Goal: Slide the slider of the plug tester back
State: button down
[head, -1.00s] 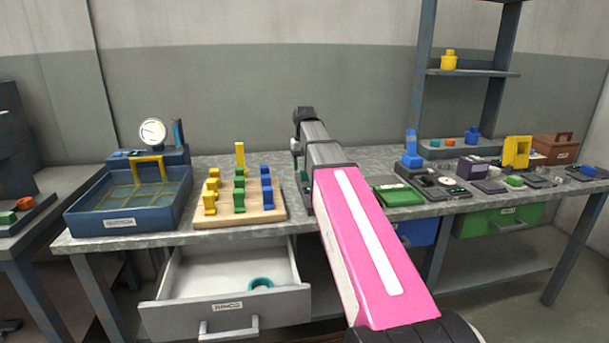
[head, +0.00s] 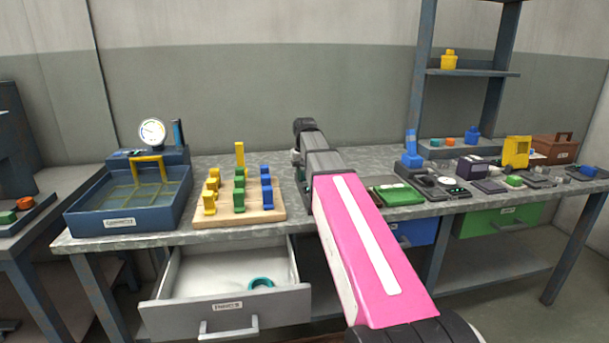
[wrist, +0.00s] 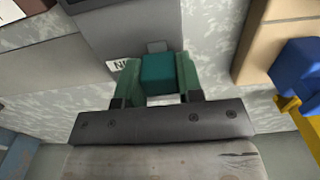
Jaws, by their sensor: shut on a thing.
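In the wrist view my gripper (wrist: 158,76) has its two green fingers on either side of a teal block (wrist: 159,73), shut on it. The teal block looks like the slider of the plug tester. It sits at the near end of a grey body (wrist: 130,32), which bears a partly hidden white label and appears to be the tester. A small grey tab shows just beyond the block. In the head view my arm hides the fingers, the slider and most of the tester.
A wooden peg board (head: 238,216) with coloured pegs stands left of my arm, and a blue tray (head: 78,220) farther left. An open drawer (head: 225,314) holding a teal ring juts out below. Green (head: 398,195) and dark devices crowd the bench to the right.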

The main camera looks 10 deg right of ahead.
jog(key=w, duration=0.5)
jog(key=c, duration=0.8)
grip_release()
jog(key=shift+o, duration=0.2)
notch_tip(320, 180, up, 11)
jog(key=shift+f, duration=0.1)
